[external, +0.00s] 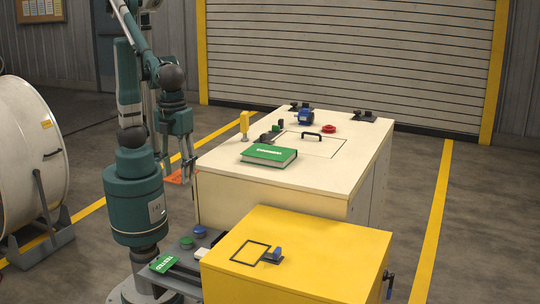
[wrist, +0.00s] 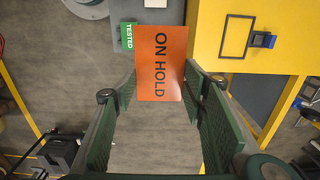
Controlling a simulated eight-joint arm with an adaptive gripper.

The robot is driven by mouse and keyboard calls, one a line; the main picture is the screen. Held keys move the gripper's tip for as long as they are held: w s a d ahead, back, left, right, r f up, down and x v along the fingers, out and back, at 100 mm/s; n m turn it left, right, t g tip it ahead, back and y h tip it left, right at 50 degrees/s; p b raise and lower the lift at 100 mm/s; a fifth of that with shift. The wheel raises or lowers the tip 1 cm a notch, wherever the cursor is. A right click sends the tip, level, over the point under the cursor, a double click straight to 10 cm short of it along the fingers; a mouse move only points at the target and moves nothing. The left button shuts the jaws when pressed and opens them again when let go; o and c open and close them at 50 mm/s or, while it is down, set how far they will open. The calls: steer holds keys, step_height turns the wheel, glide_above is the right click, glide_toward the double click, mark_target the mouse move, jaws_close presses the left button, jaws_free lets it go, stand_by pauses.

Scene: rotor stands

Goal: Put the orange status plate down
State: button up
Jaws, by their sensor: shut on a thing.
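The orange status plate (wrist: 160,63), lettered ON HOLD, is between the two fingers of my gripper (wrist: 160,88) in the wrist view. My gripper is shut on it. In the external view my gripper (external: 182,165) hangs left of the cream cabinet, and the plate (external: 177,179) shows as a small orange patch at its fingertips, above the floor. A green TESTED plate (external: 163,263) lies on the grey shelf (external: 184,258); it also shows in the wrist view (wrist: 128,36).
The yellow cabinet (external: 310,250) has a black square outline and a blue-and-dark fitting (external: 272,255) on top. A white drum (external: 28,150) stands left.

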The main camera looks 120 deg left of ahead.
steer(key=r, duration=0.2)
steer(key=shift+w+a+r, duration=0.3)
steer(key=w+a+p, duration=0.7)
steer(key=w+a, duration=0.5)
steer(key=a, duration=0.4)
steer(key=w+a+p, duration=0.6)
steer(key=w+a, duration=0.5)
steer(key=a, duration=0.4)
steer(key=w+a+p, duration=0.3)
steer(key=a+p, duration=0.2)
steer(key=a, duration=1)
steer(key=shift+a+f, duration=0.1)
steer(key=shift+f, duration=2.6)
steer(key=shift+f, duration=3.1)
steer(key=shift+f, duration=0.1)
